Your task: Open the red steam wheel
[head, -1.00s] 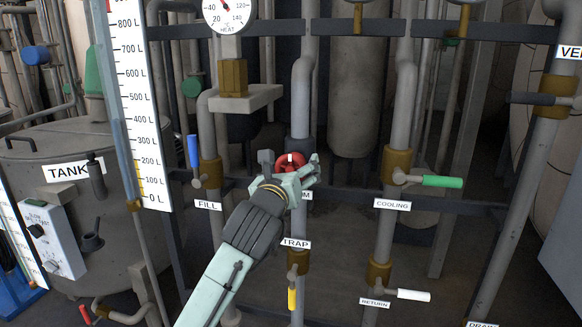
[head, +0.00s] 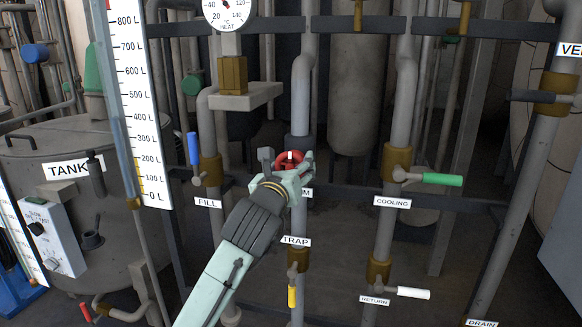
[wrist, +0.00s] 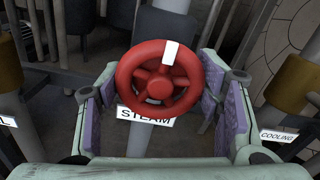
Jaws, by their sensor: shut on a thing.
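The red steam wheel (head: 288,156) is on the steam pipe in the middle of the head view. In the wrist view the wheel (wrist: 127,80) faces me, with a white mark on its rim at the top, slightly right. The STEAM label (wrist: 144,116) shows just below it, partly covered by the rim. My gripper (head: 287,163) reaches up from below, and its fingers are shut on the wheel from the left and right. Exact contact of the pads with the rim is hard to see.
The blue FILL lever (head: 193,150) stands left, and the green COOLING lever (head: 442,180) is to the right. Below are the yellow TRAP lever (head: 292,297) and white RETURN lever (head: 413,293). A bracket (head: 240,97) under the heat gauge juts out above left.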

